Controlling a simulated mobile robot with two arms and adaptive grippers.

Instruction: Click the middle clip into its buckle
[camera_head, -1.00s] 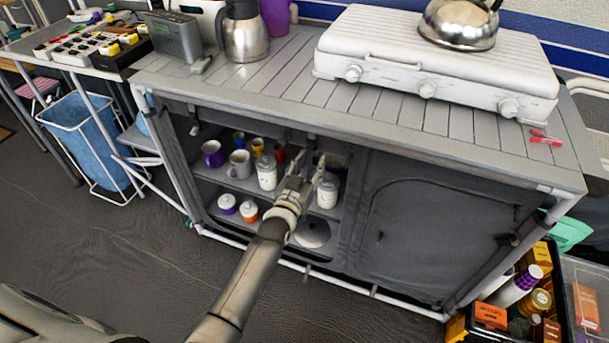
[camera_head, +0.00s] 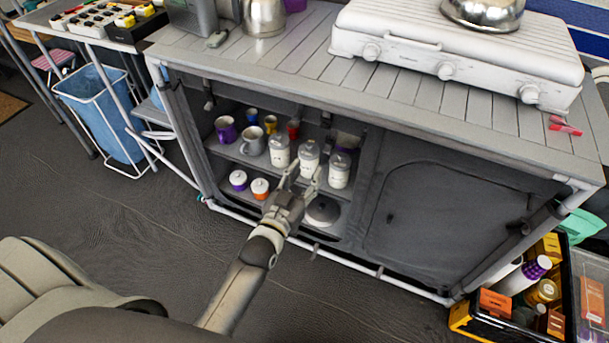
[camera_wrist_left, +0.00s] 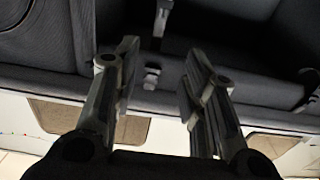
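My left gripper (camera_head: 302,176) is in front of the open shelf bay of the grey fabric cabinet (camera_head: 440,215), near the white jars. In the left wrist view its two fingers (camera_wrist_left: 160,75) are spread, with nothing held between them. A small grey fitting (camera_wrist_left: 151,77), perhaps the clip or its buckle, shows between the fingers against a dark fabric edge. A narrow strap-like piece (camera_wrist_left: 162,18) shows beyond it. In the head view a dark strap end (camera_head: 327,117), likely the middle one, hangs under the counter edge above the gripper. Another (camera_head: 208,100) hangs further left. My right gripper is not in view.
The shelves hold mugs (camera_head: 252,142), white jars (camera_head: 339,170) and small lidded pots (camera_head: 260,188). The counter (camera_head: 300,65) with a white stove (camera_head: 455,55) overhangs the bay. A crate of goods (camera_head: 465,320) stands at the lower right. The floor in front is clear.

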